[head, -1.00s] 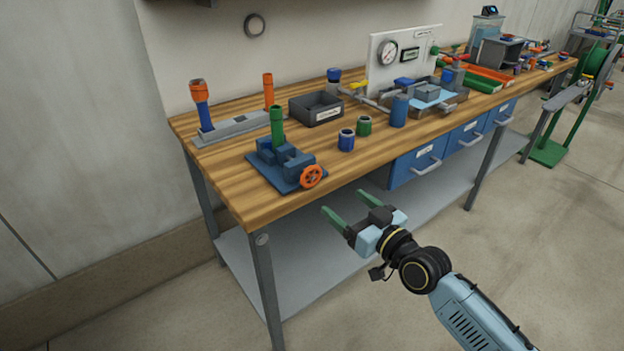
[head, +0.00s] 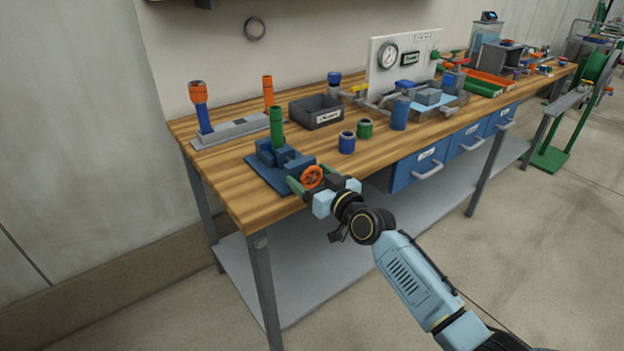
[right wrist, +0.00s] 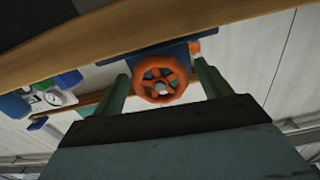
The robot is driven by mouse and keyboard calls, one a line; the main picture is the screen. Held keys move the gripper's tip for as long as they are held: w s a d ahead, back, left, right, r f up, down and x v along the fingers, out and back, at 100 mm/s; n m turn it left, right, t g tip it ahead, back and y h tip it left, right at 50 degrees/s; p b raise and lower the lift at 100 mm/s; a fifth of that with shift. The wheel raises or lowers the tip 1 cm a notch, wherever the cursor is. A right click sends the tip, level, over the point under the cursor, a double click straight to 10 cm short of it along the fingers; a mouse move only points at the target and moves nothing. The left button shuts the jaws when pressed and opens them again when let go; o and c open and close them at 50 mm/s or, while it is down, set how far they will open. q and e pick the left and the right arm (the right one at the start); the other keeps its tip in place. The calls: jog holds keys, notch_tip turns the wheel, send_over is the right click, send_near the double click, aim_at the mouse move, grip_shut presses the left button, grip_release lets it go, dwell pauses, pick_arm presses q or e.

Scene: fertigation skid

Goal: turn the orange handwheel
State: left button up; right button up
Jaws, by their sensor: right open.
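The orange handwheel (head: 313,177) is on the front of a blue vise-like fixture (head: 272,172) at the near left corner of the wooden bench. A green pipe (head: 277,128) stands upright in that fixture. My right gripper (head: 304,183) is open at the handwheel, with its green fingers pointing toward the fixture. In the right wrist view the handwheel (right wrist: 160,79) lies between the two open fingers (right wrist: 162,88), with a gap showing on each side. Contact is not visible. My left gripper is not in view.
The wooden bench (head: 225,182) has blue drawers (head: 420,165) under its front edge, right of my arm. A blue cup (head: 347,143) and a green cup (head: 365,128) stand right of the fixture. A dark bin (head: 316,110) is behind. The floor in front is clear.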

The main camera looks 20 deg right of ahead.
jog(key=c, duration=1)
